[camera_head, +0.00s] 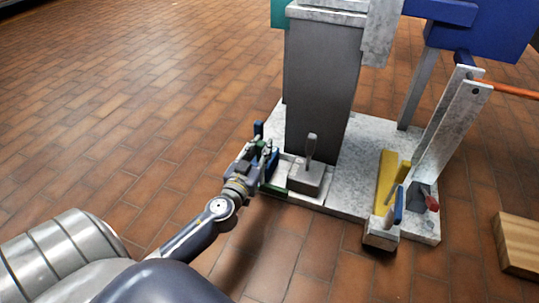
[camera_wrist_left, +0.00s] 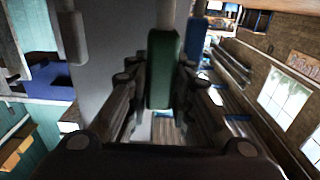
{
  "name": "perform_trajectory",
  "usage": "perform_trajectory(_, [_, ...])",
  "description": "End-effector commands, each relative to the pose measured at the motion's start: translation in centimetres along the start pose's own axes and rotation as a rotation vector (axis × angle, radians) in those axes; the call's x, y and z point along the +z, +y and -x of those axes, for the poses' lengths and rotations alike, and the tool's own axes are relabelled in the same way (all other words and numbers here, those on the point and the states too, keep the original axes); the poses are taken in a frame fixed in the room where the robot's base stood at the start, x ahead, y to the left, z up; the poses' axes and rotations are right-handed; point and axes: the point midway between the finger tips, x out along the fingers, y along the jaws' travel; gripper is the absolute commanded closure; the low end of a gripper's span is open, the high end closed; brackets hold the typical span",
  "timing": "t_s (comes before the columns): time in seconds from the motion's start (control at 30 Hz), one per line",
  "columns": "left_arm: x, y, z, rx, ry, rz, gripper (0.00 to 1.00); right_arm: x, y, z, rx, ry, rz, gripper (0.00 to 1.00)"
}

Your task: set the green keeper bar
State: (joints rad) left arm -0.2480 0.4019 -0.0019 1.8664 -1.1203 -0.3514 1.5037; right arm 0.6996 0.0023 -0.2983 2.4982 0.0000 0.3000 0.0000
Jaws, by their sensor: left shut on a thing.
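My left gripper (camera_head: 262,158) is at the left front edge of the grey base plate, beside the foot of the grey column. In the left wrist view, the green keeper bar (camera_wrist_left: 162,68) stands upright between the two fingers (camera_wrist_left: 158,108), which are shut on it. In the head view the fingers partly hide the bar. A low green piece (camera_head: 273,190) lies at the plate's front edge just below the gripper. My right gripper is not in view.
The grey column (camera_head: 320,85) rises close to the right of the gripper. A grey block with an upright handle (camera_head: 311,150) stands at its foot. A yellow piece (camera_head: 386,180) and a leaning grey frame (camera_head: 455,125) are farther right. The tiled floor at left is clear.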

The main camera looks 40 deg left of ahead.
Motion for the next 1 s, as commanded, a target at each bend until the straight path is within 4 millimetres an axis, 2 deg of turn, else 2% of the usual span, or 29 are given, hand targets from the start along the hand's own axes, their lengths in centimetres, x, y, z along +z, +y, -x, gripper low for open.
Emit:
perform_trajectory(0.43, [-0.04, -0.69, -0.03, -0.009, 0.0, 0.0, 1.0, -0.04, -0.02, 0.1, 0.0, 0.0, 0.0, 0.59])
perform_trajectory(0.47, [-0.04, -0.71, -0.03, -0.01, 0.0, 0.0, 0.75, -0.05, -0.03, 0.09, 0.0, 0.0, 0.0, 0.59])
perform_trajectory(0.53, [-0.03, -0.73, -0.04, -0.01, -0.001, 0.0, 0.59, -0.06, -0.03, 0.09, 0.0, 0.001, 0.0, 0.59])
perform_trajectory(0.87, [-0.06, -0.45, -0.02, -0.004, 0.0, 0.0, 0.58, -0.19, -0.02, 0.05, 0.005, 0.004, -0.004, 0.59])
perform_trajectory(1.0, [-0.66, -0.44, -0.04, -0.003, 0.003, 0.0, 0.58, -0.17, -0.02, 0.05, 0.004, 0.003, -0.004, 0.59])
